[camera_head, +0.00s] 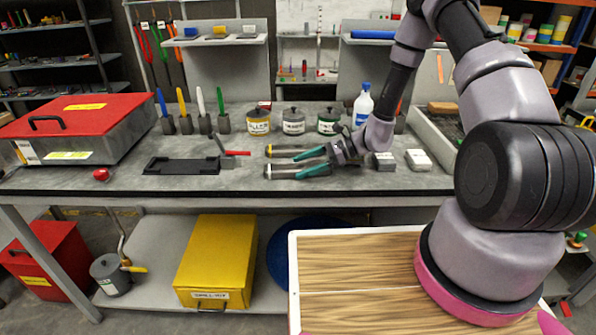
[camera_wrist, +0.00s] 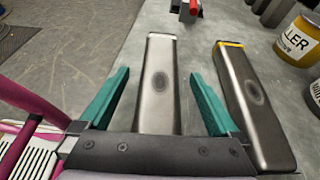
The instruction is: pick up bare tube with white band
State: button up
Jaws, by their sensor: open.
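The bare tube with a white band (camera_wrist: 160,90) is a grey metal tube with a pale band at its far end, lying on the bench. It also shows in the head view (camera_head: 281,172), partly covered by my gripper. My gripper (camera_wrist: 160,75) is open, with one teal finger on each side of this tube and visible gaps to it. I cannot tell how far the fingertips are above the bench. A similar tube with a yellow band (camera_wrist: 252,100) lies just right of the right finger; in the head view it is the farther tube (camera_head: 279,153).
A black tray (camera_head: 182,166) and a red-handled tool (camera_head: 234,152) lie left of the tubes. Behind stand several labelled paint cans (camera_head: 293,122) and a white bottle (camera_head: 363,105). A red-lidded box (camera_head: 75,116) is at the far left. Small grey blocks (camera_head: 418,160) lie right of my gripper.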

jog(key=shift+a, duration=0.15)
grip_shut()
